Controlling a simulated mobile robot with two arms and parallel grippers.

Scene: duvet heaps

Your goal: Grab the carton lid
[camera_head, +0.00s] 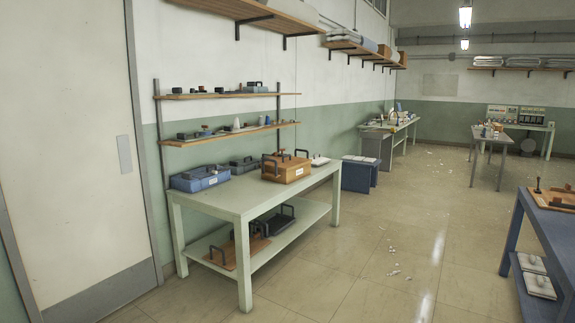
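An orange-brown box (287,172), which may be the carton, stands on the pale green table (240,195) near its far right part. Dark handles stand up on its top, and a small white label is on its front. I cannot tell whether its top is a separate lid. Neither of my grippers is in view.
A blue bin (200,179) stands left of the box, with a grey tray (243,165) behind and a white item (319,161) to the right. The lower shelf holds a brown tray (240,252) and a dark tray (273,222). A blue bench (550,235) stands right. Floor between is mostly clear.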

